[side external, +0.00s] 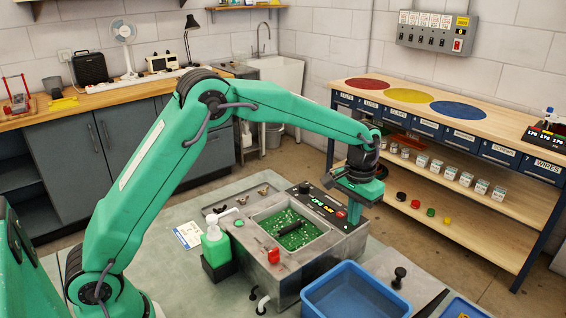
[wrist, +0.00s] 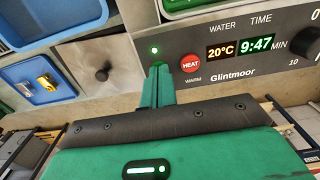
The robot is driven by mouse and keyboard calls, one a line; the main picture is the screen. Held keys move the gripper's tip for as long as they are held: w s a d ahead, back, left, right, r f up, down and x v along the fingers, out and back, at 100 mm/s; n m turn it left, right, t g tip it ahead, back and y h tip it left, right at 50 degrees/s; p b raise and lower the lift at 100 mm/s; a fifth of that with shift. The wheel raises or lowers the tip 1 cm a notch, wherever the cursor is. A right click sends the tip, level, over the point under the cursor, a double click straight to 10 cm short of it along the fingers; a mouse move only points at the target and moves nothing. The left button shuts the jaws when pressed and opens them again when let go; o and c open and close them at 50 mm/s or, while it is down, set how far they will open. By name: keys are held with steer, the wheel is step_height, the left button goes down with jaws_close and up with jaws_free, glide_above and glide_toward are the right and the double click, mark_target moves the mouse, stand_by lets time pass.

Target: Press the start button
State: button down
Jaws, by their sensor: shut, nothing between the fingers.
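The cleaner (side external: 330,245) is a grey metal bench unit with a green-filled basin (side external: 290,228). Its sloped dark panel (wrist: 225,45) shows in the wrist view with "20°C" and a lit "9:47" MIN. A red HEAT button (wrist: 190,63) sits just right of my gripper, and also shows in the side view (side external: 341,214). A small green light (wrist: 154,50) glows just beyond my fingertips. My gripper (wrist: 157,68) is shut and empty, its tips at the panel's end beside HEAT; it also shows in the side view (side external: 354,215). The start button is not clearly visible; my fingertips cover that spot. Contact cannot be told.
A black dial (side external: 304,188) is at the panel's other end. A blue tub (side external: 355,292) stands in front of the cleaner, with a black-knobbed piece (side external: 399,274) to its right. A green soap bottle (side external: 215,243) stands left. A workbench (side external: 480,125) is behind.

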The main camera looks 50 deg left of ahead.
step_height(320, 180, up, 14)
stand_by(0.6)
steer(key=shift+r, duration=0.1)
stand_by(0.6)
steer(key=s+a+r+t, duration=0.1)
steer(key=s+a+r, duration=0.2)
steer(key=s, duration=0.5)
steer(key=s+a+r+t, duration=0.2)
steer(key=s+a+r, duration=0.15)
steer(key=s, duration=0.45)
steer(key=s+a+f+t, duration=0.1)
steer(key=s+f, duration=0.3)
steer(key=s, duration=0.3)
steer(key=s+a+f+t, duration=0.1)
steer(key=s+a+f, duration=0.1)
steer(key=s, duration=0.6)
steer(key=shift+a+f, duration=0.3)
steer(key=shift+f, duration=0.55)
